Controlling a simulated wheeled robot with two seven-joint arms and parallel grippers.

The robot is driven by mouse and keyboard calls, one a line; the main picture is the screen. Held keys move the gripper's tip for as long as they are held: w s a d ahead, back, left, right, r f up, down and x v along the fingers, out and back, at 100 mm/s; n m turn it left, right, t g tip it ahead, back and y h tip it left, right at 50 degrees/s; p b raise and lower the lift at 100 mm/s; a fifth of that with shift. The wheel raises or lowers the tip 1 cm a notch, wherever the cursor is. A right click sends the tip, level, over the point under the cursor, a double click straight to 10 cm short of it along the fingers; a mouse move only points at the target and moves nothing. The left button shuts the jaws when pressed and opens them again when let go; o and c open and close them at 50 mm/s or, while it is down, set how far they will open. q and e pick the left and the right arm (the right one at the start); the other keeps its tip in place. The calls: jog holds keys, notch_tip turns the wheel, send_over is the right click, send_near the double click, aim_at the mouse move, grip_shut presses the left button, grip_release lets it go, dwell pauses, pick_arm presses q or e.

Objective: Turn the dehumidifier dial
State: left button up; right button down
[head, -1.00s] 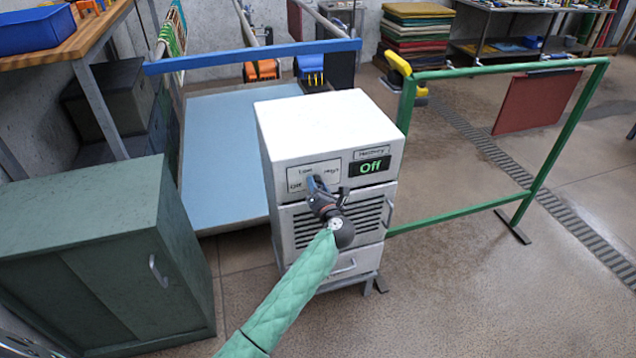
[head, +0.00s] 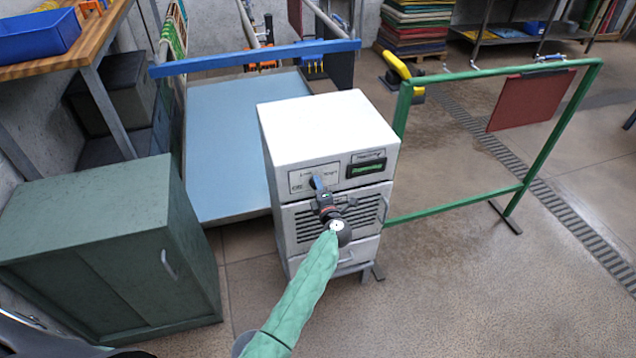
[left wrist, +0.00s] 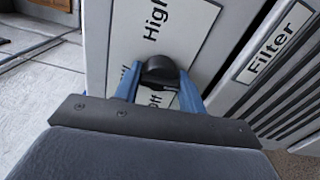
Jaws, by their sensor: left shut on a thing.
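The dehumidifier is a white boxy cabinet (head: 318,125) in the middle of the head view, with a vent grille and a drawer below its panel. Its display (head: 366,168) shows green text too small to read. In the left wrist view the dial (left wrist: 160,70) is a dark round knob on a white label plate with "High" above and "Off" partly hidden below. My left gripper (head: 317,183) is at the dial, its two blue fingers on either side of it and shut on it; the gripper (left wrist: 158,88) covers part of the plate. My right gripper is not in view.
A green cabinet (head: 95,250) stands at the left. A green metal frame (head: 460,207) with a red mat (head: 532,101) stands at the right. A blue platform (head: 215,135) with a blue bar lies behind. The floor at the front right is clear.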

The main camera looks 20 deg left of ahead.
pick_arm(q)
jog(key=shift+m+p, duration=0.4)
jog(key=shift+m, duration=0.1)
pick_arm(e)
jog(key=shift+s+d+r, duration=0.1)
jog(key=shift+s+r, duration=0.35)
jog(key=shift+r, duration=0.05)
pick_arm(q)
jog(key=shift+f, duration=0.1)
jog(key=o, duration=1)
